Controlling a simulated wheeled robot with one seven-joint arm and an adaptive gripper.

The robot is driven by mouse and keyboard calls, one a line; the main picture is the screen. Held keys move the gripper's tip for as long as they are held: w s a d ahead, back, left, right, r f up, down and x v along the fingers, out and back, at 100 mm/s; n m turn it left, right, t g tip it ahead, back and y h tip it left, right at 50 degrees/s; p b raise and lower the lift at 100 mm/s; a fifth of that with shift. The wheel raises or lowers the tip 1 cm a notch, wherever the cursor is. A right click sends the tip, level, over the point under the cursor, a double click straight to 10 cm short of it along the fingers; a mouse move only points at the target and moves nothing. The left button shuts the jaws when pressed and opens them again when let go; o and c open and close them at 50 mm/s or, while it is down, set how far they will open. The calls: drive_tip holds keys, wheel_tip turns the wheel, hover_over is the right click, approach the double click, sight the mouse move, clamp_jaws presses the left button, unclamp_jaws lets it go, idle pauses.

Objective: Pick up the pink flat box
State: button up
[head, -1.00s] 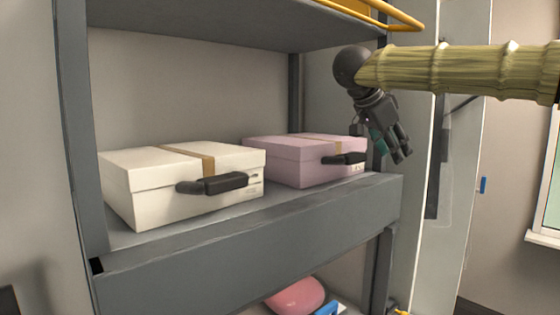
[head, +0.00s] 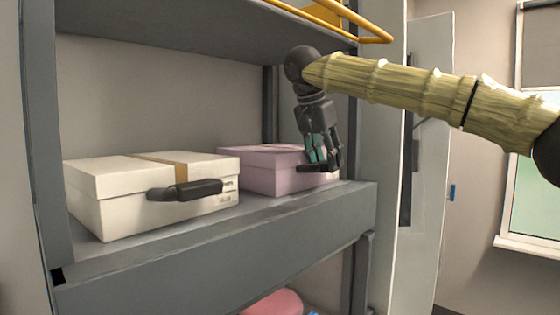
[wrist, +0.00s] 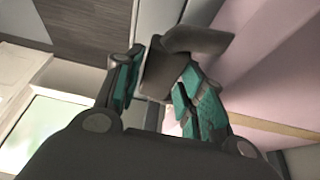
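The pink flat box (head: 262,172) sits on the middle shelf, right of a white box. It has a dark grey handle (head: 310,168) on its front. My gripper (head: 324,164) points down at the box's front right, by the handle, and covers part of the box. In the wrist view the pink side of the box (wrist: 285,72) fills the right, with a tan tape strip. The handle (wrist: 198,40) shows there at the fingertips. The teal-padded fingers of my gripper (wrist: 158,82) are apart, with the handle's end between them. I cannot tell whether they touch it.
The white box (head: 110,200) with a tan strip and dark handle stands left on the same shelf (head: 215,240). An upper shelf (head: 170,30) with a yellow rail (head: 335,30) is above. A pink rounded object (head: 275,303) lies below. A window is at right.

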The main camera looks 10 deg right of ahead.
sight(327, 169)
drive_tip(key=shift+p+x, duration=0.3)
drive_tip(key=shift+x, duration=1.3)
drive_tip(key=shift+a, duration=0.15)
drive_tip(key=shift+c, duration=1)
drive_tip(key=shift+r, duration=0.1)
clamp_jaws()
